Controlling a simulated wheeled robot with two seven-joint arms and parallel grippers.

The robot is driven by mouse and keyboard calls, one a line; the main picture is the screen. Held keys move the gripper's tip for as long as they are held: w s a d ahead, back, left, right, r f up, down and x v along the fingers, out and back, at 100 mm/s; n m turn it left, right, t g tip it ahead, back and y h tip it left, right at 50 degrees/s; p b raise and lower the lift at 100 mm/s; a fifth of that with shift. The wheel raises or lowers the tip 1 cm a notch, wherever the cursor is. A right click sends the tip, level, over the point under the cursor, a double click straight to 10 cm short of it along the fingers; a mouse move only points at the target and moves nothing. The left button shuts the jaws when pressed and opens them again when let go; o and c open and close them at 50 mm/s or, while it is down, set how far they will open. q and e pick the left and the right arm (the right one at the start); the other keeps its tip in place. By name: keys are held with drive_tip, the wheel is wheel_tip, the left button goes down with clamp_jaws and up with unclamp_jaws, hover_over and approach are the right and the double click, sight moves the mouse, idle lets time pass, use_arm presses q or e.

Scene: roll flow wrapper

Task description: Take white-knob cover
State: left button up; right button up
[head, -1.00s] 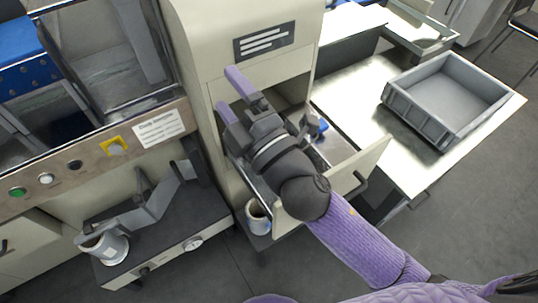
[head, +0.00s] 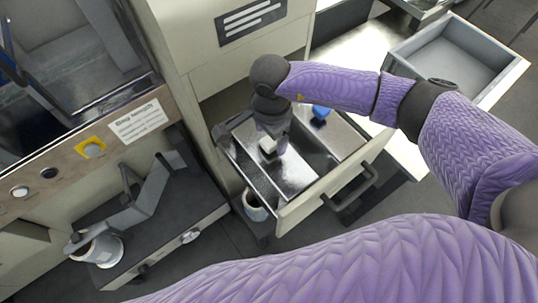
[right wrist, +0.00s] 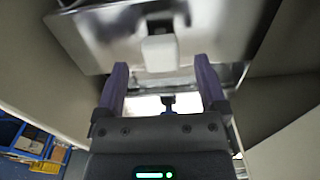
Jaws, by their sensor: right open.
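The white-knob cover (head: 297,177) is a shiny metal plate in the open drawer, with a small pale knob (head: 268,146). In the right wrist view, the white knob (right wrist: 160,52) stands out from the metal cover (right wrist: 95,35), ahead of the fingertips. My right gripper (head: 272,128) points down into the drawer at the knob, and its wrist partly hides the cover. In the right wrist view, my right gripper (right wrist: 162,78) is open, its two purple fingers apart and nothing seen held between them. My left gripper is not in view.
A blue knob (head: 320,113) stands on another metal surface beside the cover. The drawer front (head: 325,190) and cabinet face (head: 235,85) bound the space. A grey tray (head: 455,65) lies at the right. A white cup (head: 255,205) is below the drawer.

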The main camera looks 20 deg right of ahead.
sight(269, 157)
wheel_tip(269, 157, down, 3)
drive_tip(key=shift+r, duration=0.15)
drive_tip(key=shift+a, duration=0.1)
clamp_jaws()
drive_tip(key=shift+w+r, duration=0.1)
idle(1.1)
